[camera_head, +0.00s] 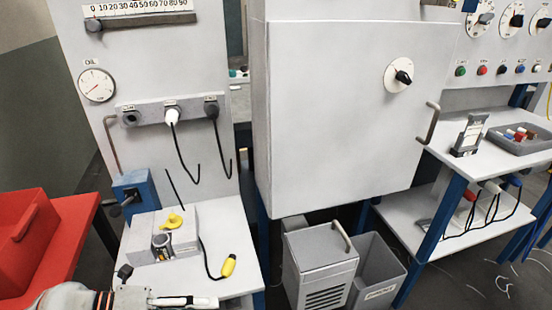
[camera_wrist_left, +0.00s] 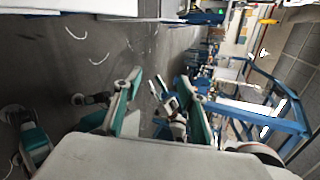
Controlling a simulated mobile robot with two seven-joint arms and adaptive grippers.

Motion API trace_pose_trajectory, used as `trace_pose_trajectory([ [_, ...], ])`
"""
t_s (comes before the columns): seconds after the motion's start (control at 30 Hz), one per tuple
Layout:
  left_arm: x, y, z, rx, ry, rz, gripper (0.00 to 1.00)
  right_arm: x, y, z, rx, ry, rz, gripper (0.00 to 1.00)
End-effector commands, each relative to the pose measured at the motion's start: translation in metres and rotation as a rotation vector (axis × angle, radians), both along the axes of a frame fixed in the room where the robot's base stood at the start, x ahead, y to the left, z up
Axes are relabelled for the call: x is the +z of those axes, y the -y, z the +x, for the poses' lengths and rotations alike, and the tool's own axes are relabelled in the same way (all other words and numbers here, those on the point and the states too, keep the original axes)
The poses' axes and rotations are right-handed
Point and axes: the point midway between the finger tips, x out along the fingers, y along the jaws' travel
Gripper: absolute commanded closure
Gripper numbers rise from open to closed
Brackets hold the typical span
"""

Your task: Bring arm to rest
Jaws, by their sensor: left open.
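My left arm comes in at the bottom left of the head view. Its gripper (camera_head: 186,301) is over the front of the white side table (camera_head: 225,270), partly cut off by the frame edge. In the left wrist view the two fingers of the gripper (camera_wrist_left: 160,105) are spread apart with nothing held between them; the floor shows beyond. My right gripper is not in view.
A red bin (camera_head: 30,240) stands left. A large grey cabinet (camera_head: 335,110) fills the middle. A shelf table (camera_head: 480,140) stands right.

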Motion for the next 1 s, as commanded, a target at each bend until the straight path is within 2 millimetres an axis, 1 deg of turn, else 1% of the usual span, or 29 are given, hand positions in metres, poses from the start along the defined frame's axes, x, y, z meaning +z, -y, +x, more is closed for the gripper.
trace_pose_trajectory([
  [0.03, 0.014, 0.014, -0.001, 0.043, -0.024, -0.098, 0.59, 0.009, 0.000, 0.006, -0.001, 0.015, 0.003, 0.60],
  [0.1, 0.031, 0.027, 0.003, 0.122, -0.062, -0.234, 0.59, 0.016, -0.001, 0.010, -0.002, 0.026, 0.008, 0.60],
  [0.17, 0.044, 0.034, 0.008, 0.206, -0.108, -0.356, 0.59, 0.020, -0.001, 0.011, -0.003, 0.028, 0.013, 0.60],
  [0.2, 0.051, 0.035, 0.012, 0.271, -0.142, -0.437, 0.59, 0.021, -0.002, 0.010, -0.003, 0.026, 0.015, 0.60],
  [0.27, 0.058, 0.033, 0.020, 0.380, -0.201, -0.553, 0.59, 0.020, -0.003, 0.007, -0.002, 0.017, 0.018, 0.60],
  [0.37, 0.055, 0.019, 0.031, 0.582, -0.315, -0.720, 0.59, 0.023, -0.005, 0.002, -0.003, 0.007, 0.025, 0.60],
  [0.47, 0.034, -0.001, 0.035, 0.804, -0.454, -0.856, 0.59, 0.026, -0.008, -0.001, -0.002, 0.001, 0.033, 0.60],
  [0.57, -0.003, -0.023, 0.025, 1.035, -0.614, -0.954, 0.59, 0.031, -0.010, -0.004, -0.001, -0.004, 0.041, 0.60],
  [0.6, -0.022, -0.031, 0.016, 1.127, -0.685, -0.982, 0.59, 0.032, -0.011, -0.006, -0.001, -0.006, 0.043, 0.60],
  [0.67, -0.050, -0.039, -0.001, 1.257, -0.793, -1.016, 0.59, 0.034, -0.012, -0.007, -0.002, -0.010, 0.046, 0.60],
  [0.7, -0.068, -0.042, -0.014, 1.337, -0.863, -1.029, 0.59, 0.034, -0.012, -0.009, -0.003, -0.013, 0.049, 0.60],
  [0.8, -0.106, -0.045, -0.048, 1.495, -1.018, -1.045, 0.59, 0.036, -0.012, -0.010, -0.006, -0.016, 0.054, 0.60],
  [0.9, -0.129, -0.043, -0.074, 1.592, -1.124, -1.047, 0.59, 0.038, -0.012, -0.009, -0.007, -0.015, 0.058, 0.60],
  [1.0, -0.141, -0.041, -0.088, 1.639, -1.181, -1.044, 0.59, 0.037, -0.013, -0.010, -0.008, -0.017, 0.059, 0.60],
])
